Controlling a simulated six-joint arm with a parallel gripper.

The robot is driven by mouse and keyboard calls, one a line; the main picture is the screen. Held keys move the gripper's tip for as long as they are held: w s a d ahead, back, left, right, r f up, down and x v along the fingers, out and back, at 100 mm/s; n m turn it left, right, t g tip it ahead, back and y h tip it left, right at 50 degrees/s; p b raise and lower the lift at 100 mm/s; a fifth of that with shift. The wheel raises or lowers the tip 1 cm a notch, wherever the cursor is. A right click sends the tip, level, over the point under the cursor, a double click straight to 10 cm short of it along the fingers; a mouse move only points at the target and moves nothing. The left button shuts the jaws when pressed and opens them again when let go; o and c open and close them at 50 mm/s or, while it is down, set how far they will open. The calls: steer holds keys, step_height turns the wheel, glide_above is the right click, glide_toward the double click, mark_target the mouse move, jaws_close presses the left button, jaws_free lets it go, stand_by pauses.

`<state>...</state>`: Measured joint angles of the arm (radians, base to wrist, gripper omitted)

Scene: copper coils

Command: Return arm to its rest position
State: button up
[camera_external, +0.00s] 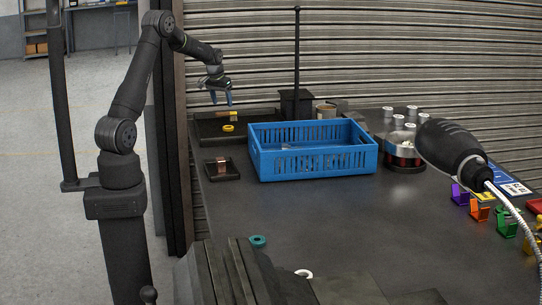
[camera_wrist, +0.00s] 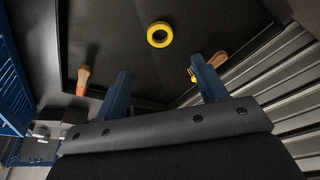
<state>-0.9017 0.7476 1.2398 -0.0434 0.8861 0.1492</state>
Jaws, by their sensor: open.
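My gripper (camera_external: 221,98) hangs in the air above the black tray (camera_external: 206,137) at the back left of the table, with its fingers pointing down. In the wrist view its two blue fingers (camera_wrist: 162,88) are spread wide apart with nothing between them. A yellow ring (camera_external: 228,127) lies on the tray below the gripper; it also shows in the wrist view (camera_wrist: 160,34), beyond the fingertips. My arm rises from its base at the left and bends over toward the tray.
A blue crate (camera_external: 262,166) stands right of the tray. A small black block with a copper-coloured piece (camera_external: 222,166) lies in front of the tray. A dark post stands behind the crate. Coloured holders (camera_external: 480,213) are at the right. The table's middle front is mostly clear.

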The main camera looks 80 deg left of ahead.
steer(key=shift+f, duration=0.1)
steer(key=x, duration=1.2)
steer(key=shift+s+f, duration=0.1)
steer(key=shift+f, duration=0.2)
step_height(320, 180, up, 3)
steer(key=shift+r, duration=0.65)
